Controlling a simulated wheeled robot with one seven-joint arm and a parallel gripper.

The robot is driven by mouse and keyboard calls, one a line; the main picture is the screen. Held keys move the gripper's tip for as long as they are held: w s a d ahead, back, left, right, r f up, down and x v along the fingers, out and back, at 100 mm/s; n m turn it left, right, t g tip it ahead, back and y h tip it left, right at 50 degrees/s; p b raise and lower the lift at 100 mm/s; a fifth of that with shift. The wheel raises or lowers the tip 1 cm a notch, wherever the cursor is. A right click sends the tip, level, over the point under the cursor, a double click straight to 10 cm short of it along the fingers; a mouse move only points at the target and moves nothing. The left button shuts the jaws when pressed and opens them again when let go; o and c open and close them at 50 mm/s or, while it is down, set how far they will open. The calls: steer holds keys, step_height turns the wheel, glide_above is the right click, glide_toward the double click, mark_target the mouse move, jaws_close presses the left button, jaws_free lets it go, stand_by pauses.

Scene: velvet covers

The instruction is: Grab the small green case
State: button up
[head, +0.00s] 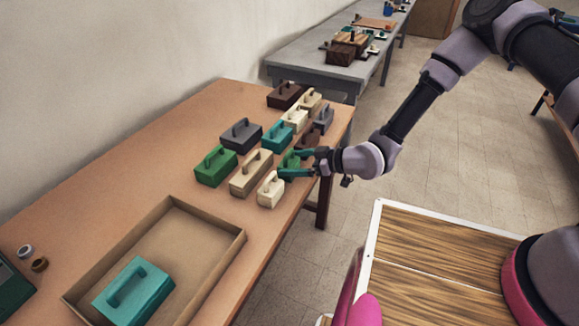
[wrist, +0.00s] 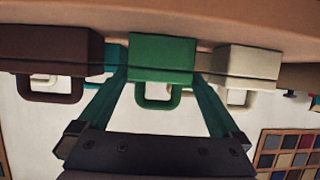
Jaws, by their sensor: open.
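The small green case (head: 288,157) stands on the brown table at its right edge, partly hidden by my gripper. In the wrist view, which looks upside down, the small green case (wrist: 162,57) is in the middle with its handle pointing down. My gripper (head: 291,164) is open at the case. In the wrist view my gripper (wrist: 160,82) has one teal finger on either side of the case's handle and body. I cannot tell whether a finger touches it. A larger green case (head: 215,167) stands farther left on the table.
A small cream case (head: 270,190) and a small brown case (head: 309,137) flank the green one closely. A long beige case (head: 251,174) and a teal case (head: 276,138) stand behind. A shallow cardboard tray (head: 226,255) at the front holds a large teal case (head: 135,294).

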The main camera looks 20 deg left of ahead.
mark_target(283, 163)
steer(key=x, duration=0.4)
steer(key=shift+f, duration=0.2)
steer(key=c, duration=1.1)
